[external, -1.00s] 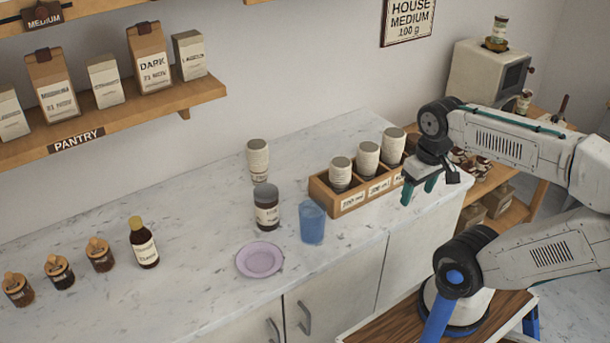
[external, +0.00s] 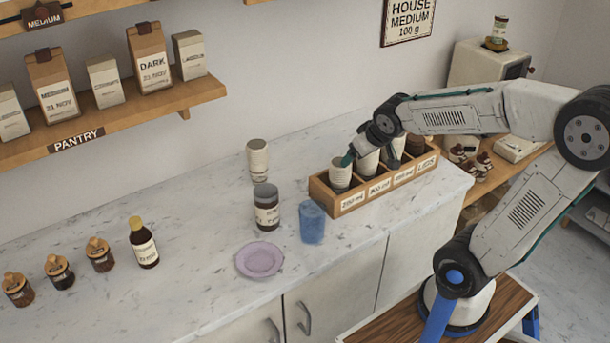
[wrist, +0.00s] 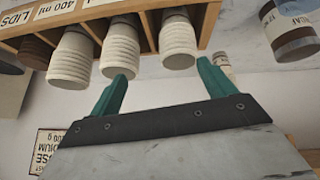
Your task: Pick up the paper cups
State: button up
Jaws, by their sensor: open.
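Pale ribbed paper cups stand in stacks in a wooden holder (external: 345,211): 200 ml (external: 340,178) at its left end, 300 ml (external: 367,168) beside it, 400 ml farther right, partly hidden by my arm. Another pale stack (external: 258,158) stands alone on the counter. My gripper (wrist: 163,70) is open and empty. In the wrist view, which is upside down, the end stack (wrist: 178,42) lies between the directions of its teal fingers. In the external view, a finger shows at the 200 ml stack's upper right; contact is unclear.
Dark lids (external: 414,145) fill the holder's right end. A dark jar (external: 266,208), a blue tumbler (external: 312,223) and a lilac plate (external: 260,260) stand left of the holder. The wall is close behind.

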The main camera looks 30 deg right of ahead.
jog(key=w+a+f+n+t+y, duration=0.1)
jog(key=w+a+t, duration=0.1)
jog(key=w+a, duration=0.35)
jog(key=w+a+f+n+t+y, duration=0.1)
jog(key=w+a+t+y, duration=0.1)
jog(key=w, duration=0.6)
jog(key=n+t+y, duration=0.2)
jog(key=y, duration=0.2)
send_near(258, 148)
jog(key=w, duration=0.1)
jog(key=w+f, duration=0.2)
jog(key=w, duration=0.1)
jog(key=shift+a+f, duration=0.15)
jog(key=shift+a, duration=0.1)
jog(key=shift+g+h, duration=0.3)
jog(key=x, duration=0.7)
jog(key=shift+w, duration=0.15)
jog(key=shift+c, duration=0.3)
jog(key=c, duration=1.4)
jog(key=shift+o, duration=0.2)
